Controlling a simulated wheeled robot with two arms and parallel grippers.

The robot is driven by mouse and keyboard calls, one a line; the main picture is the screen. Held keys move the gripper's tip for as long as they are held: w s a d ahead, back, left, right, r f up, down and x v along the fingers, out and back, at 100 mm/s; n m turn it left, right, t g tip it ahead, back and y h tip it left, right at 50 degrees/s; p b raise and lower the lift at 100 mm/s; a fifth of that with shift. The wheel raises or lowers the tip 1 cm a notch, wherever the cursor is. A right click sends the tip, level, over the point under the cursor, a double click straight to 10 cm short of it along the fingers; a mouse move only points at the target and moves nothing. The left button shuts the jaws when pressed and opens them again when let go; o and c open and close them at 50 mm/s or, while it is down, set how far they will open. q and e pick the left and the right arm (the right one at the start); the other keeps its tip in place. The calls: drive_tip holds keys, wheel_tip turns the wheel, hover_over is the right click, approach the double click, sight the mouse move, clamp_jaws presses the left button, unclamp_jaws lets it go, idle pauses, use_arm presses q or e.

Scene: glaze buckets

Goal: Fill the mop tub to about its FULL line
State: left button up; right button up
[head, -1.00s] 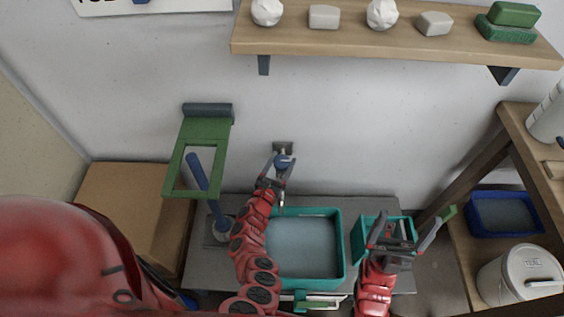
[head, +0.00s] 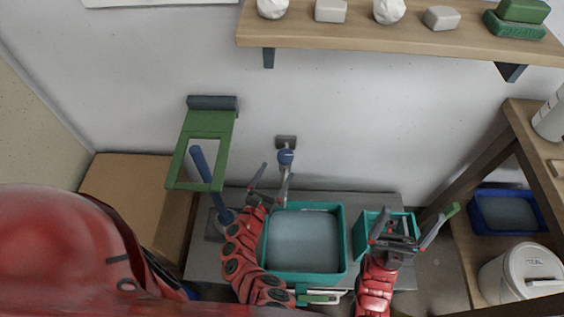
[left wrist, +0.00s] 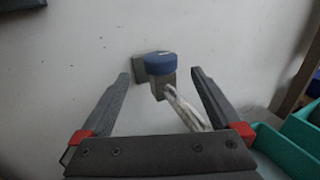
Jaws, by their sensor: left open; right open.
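The teal mop tub (head: 345,245) stands on the grey bench below the wall tap and holds pale grey-blue liquid. A fill line cannot be made out. The tap's blue knob (head: 286,157) shows close up in the left wrist view (left wrist: 160,64). A pale, shiny piece runs down from it; I cannot tell whether it is spout or running water. My left gripper (head: 272,181) is open, just below and left of the knob, and in the left wrist view its fingers stand apart either side of the tap, not gripping. My right gripper (head: 411,224) is open over the smaller teal container (head: 362,226).
A wooden shelf (head: 400,38) crosses the wall above. At right, a rack holds a blue tub (head: 507,230) and a white lidded bucket (head: 520,275). A cardboard-coloured box (head: 130,190) is at left.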

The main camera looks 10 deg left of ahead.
use_arm(q)
drive_tip(key=s+a+b, duration=0.1)
drive_tip(key=s, duration=0.8)
drive_tip(key=shift+s+a+b, duration=0.25)
drive_tip(key=shift+a+b, duration=0.05)
drive_tip(key=shift+b, duration=0.05)
